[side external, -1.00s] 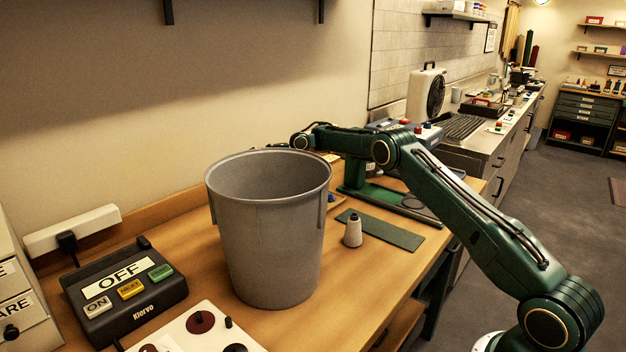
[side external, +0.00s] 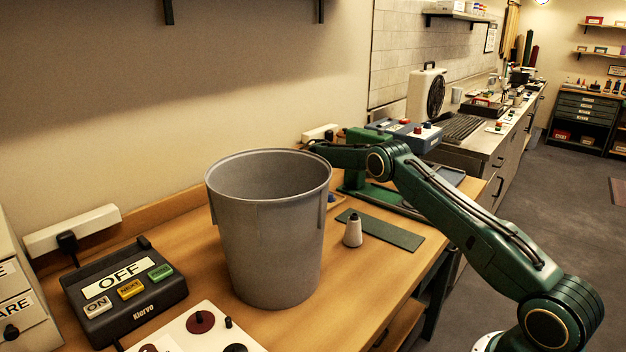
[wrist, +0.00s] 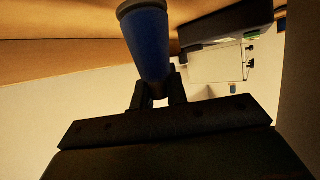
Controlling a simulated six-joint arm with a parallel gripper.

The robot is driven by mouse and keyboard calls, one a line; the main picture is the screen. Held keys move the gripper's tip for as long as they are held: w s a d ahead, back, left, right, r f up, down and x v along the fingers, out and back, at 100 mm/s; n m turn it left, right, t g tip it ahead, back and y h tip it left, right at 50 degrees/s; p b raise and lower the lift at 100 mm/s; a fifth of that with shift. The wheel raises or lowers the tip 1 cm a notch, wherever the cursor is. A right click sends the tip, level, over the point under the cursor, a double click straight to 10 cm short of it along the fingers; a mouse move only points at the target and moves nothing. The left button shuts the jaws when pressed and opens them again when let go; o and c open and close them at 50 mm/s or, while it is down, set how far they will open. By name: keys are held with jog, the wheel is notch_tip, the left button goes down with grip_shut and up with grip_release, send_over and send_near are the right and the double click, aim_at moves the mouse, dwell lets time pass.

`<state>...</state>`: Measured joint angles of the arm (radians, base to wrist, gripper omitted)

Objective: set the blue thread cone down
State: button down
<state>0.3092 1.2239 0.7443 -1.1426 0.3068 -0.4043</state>
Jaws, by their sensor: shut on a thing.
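The blue thread cone (wrist: 150,45) shows in the wrist view, its wide end toward the top of the picture and its narrow end between my fingers. My gripper (wrist: 159,92) is shut on the narrow end. In the side view the gripper and the blue cone are hidden behind the grey bin (side external: 265,235), past the end of my forearm. Whether the cone touches the wooden table (side external: 180,240) cannot be told.
A blue-grey box with knobs (side external: 408,132) stands behind my arm. A switch box (side external: 125,295) sits at front left. Bare wood shows around the bin.

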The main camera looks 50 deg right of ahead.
jog(key=shift+f, duration=1.95)
jog(key=shift+f, duration=0.1)
jog(key=c, duration=1.4)
grip_release()
jog(key=v, duration=1.2)
jog(key=shift+s+d, duration=0.1)
jog(key=shift+d, duration=0.05)
